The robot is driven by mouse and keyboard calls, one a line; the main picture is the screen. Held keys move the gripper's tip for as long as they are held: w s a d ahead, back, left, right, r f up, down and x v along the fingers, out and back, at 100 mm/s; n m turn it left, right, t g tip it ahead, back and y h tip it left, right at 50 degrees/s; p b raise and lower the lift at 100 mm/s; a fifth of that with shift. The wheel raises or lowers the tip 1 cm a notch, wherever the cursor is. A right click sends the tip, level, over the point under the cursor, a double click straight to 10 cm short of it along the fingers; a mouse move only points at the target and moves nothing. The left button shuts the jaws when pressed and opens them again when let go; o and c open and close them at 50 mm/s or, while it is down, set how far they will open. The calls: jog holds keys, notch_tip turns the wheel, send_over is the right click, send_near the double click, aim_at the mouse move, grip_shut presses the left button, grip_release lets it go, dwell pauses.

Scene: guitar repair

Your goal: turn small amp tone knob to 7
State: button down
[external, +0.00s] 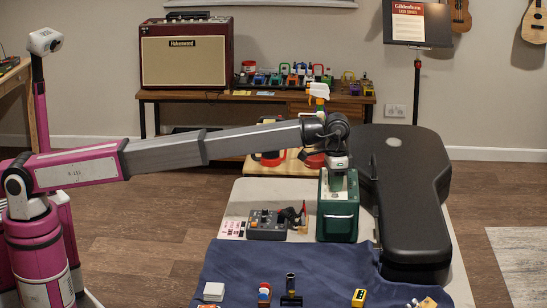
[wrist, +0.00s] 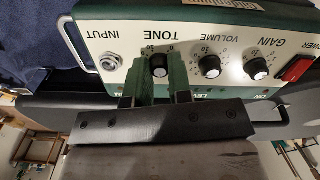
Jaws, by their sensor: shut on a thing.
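The small amp (external: 338,213) is a dark green box standing on the covered table in the external view, under the end of my arm. In the wrist view its cream panel (wrist: 130,36) carries an input jack and knobs labelled TONE, VOLUME and GAIN. In the external view my gripper (external: 337,165) is at the amp's top.
The volume knob (wrist: 210,66) and gain knob (wrist: 256,69) sit close beside the tone knob, with a red power switch (wrist: 295,68) beyond. A black guitar case (external: 408,190) lies right of the amp. A grey pedal (external: 268,225) is to its left.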

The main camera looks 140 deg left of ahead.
jog(key=m, duration=1.1)
dwell(0.6)
jog(key=c, duration=1)
grip_release()
jog(key=shift+c, duration=0.2)
notch_tip(320, 180, up, 11)
